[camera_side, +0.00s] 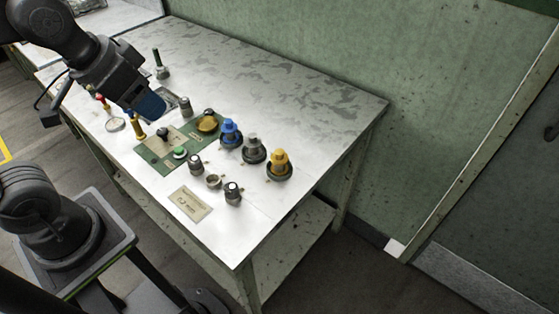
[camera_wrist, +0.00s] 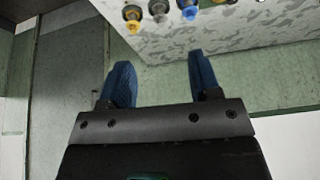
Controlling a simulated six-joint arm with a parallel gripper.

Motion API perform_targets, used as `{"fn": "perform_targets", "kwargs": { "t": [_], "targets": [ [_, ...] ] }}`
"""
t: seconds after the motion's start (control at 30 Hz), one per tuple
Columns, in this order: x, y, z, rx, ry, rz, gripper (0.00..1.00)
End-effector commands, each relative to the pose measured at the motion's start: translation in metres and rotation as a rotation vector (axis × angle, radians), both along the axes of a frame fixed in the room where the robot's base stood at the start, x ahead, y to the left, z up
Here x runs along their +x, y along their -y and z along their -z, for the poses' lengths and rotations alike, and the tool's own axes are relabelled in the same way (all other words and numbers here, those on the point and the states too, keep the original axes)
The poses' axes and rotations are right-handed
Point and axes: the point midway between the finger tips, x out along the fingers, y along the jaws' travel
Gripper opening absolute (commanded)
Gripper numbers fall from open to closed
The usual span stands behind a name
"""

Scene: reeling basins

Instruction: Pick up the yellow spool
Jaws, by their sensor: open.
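The yellow spool (camera_side: 279,160) stands upright in a dark round holder at the right end of a row of three on the metal table. It also shows near the top edge of the wrist view (camera_wrist: 133,26). A grey spool (camera_side: 252,143) and a blue spool (camera_side: 229,128) stand in similar holders to its left. My gripper (camera_side: 152,106) is at the left over the table, well away from the yellow spool. In the wrist view its blue fingers (camera_wrist: 160,60) are spread apart with nothing between them.
A green panel (camera_side: 154,153) with knobs, including a yellow one (camera_side: 207,123), lies left of the spools. Small knobs (camera_side: 232,190) and a label plate (camera_side: 191,204) are in front. The table (camera_side: 300,100) is clear behind the spools, up to a green wall (camera_side: 420,90).

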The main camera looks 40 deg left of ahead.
Motion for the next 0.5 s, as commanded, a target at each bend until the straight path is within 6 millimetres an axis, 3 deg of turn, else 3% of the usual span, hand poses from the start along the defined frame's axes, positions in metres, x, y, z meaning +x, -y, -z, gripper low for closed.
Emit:
{"fn": "perform_targets", "kwargs": {
  "t": [0.27, 0.5],
  "targets": [
    [0.084, 0.028, 0.000, 0.075, -0.168, 0.251, 0.57],
    [0.157, 0.064, 0.038, 0.131, -0.306, 0.486, 0.57]
  ]
}}
